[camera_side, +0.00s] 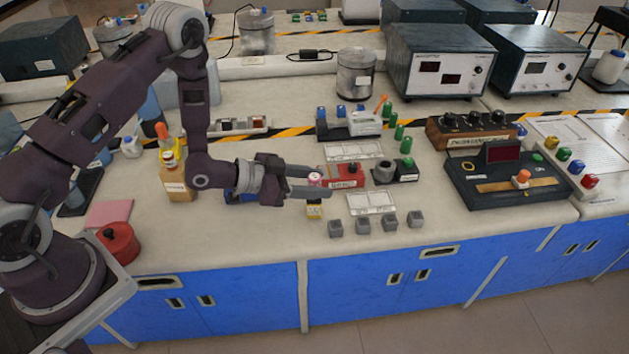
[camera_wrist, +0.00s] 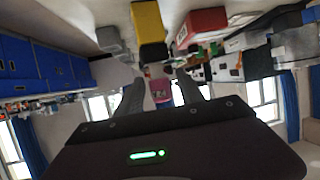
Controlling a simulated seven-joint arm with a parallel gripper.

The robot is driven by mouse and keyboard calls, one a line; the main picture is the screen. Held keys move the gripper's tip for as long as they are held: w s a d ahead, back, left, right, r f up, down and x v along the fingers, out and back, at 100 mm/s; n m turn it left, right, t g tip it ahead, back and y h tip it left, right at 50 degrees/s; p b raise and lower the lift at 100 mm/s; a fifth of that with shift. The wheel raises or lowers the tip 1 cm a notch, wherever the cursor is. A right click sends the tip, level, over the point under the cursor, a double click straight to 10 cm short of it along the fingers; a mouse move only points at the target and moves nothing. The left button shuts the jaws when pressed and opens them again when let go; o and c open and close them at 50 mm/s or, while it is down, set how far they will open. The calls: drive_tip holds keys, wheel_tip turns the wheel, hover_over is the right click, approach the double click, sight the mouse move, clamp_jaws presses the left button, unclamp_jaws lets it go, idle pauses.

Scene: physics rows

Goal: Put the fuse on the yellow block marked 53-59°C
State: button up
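The fuse (camera_side: 314,179) is a small pinkish-red piece with a pale band. It is between the two fingers of my gripper (camera_side: 316,183), which appears shut on it. In the wrist view the fuse (camera_wrist: 158,86) also sits between the finger ends. The yellow block (camera_side: 314,212) with a white label stands on the bench below the fuse in the side view. It also shows in the wrist view (camera_wrist: 148,22). The nearer finger hides the fuse's lower end, so I cannot tell whether fuse and block touch. The label text is too small to read.
A red labelled block (camera_side: 345,177) stands close to the right of my gripper. Several small grey blocks (camera_side: 362,225) line the front edge to the right. A white card (camera_side: 371,202) lies behind them.

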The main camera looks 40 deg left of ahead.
drive_tip(key=shift+r, duration=0.2)
drive_tip(key=v, duration=1.2)
drive_tip(key=w+a+r+n+g+y, duration=0.1)
drive_tip(key=w+a+r+g+y, duration=0.1)
drive_tip(key=a+r+y, duration=0.65)
drive_tip(key=s+d+r+n+g+y, duration=0.1)
drive_tip(key=s+d+r+n, duration=0.15)
drive_tip(key=s+r, duration=0.55)
drive_tip(key=s+d+r+n+g+h, duration=0.1)
drive_tip(key=s+d+r, duration=0.1)
drive_tip(key=s, duration=0.5)
drive_tip(key=s+d+r+n+g, duration=0.1)
drive_tip(key=s+d+r+n, duration=0.1)
drive_tip(key=s, duration=0.6)
drive_tip(key=shift+d+g+h, duration=0.3)
drive_tip(key=shift+d+h, duration=0.05)
drive_tip(key=shift+d, duration=0.5)
drive_tip(key=shift+s+r+n, duration=0.15)
drive_tip(key=shift+n, duration=0.1)
